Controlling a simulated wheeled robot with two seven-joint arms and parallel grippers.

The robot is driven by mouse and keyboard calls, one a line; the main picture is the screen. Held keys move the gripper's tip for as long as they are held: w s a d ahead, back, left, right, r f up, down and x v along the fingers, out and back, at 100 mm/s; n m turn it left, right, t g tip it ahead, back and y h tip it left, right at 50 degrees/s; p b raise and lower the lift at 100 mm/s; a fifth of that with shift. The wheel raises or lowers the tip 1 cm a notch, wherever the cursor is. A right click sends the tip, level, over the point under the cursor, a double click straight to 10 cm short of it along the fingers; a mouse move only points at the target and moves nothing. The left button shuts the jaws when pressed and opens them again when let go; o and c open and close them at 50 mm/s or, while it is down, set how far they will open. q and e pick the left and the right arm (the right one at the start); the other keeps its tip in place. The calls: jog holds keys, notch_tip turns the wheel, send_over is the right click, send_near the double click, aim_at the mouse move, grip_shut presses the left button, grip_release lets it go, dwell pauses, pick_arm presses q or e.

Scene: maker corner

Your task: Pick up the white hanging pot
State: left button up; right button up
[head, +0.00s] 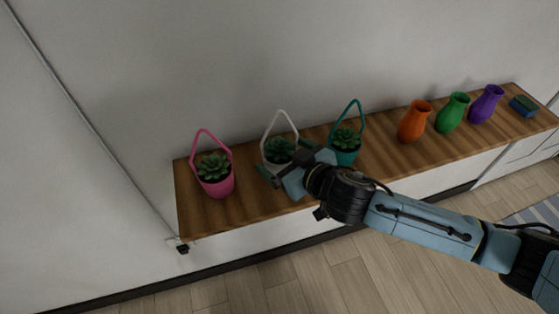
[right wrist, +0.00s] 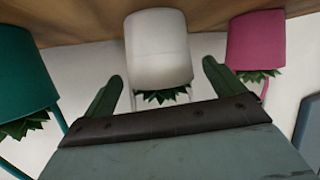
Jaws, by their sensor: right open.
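The white hanging pot (head: 268,160), with a green succulent and a tall white handle, stands upright on the wooden shelf top between the pink and teal pots. My right gripper (head: 283,164) is open at its front right side and hides part of it. In the right wrist view the picture is turned over. The white pot (right wrist: 158,45) shows there between and beyond the two spread fingers of the right gripper (right wrist: 162,74), which hold nothing. I cannot tell whether a finger touches it. My left gripper is not in view.
A pink hanging pot (head: 217,184) stands to the left and a teal hanging pot (head: 345,155) close to the right. Orange (head: 413,124), green (head: 451,113) and purple (head: 485,105) vases and a blue block (head: 523,105) stand farther right. A wall runs behind the wooden top (head: 380,165).

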jog(key=shift+x, duration=0.95)
jog(key=c, duration=1.2)
notch_tip(320, 180, up, 10)
jog(key=shift+r+p, duration=0.1)
jog(key=shift+p, duration=0.3)
jog(key=shift+c, duration=0.2)
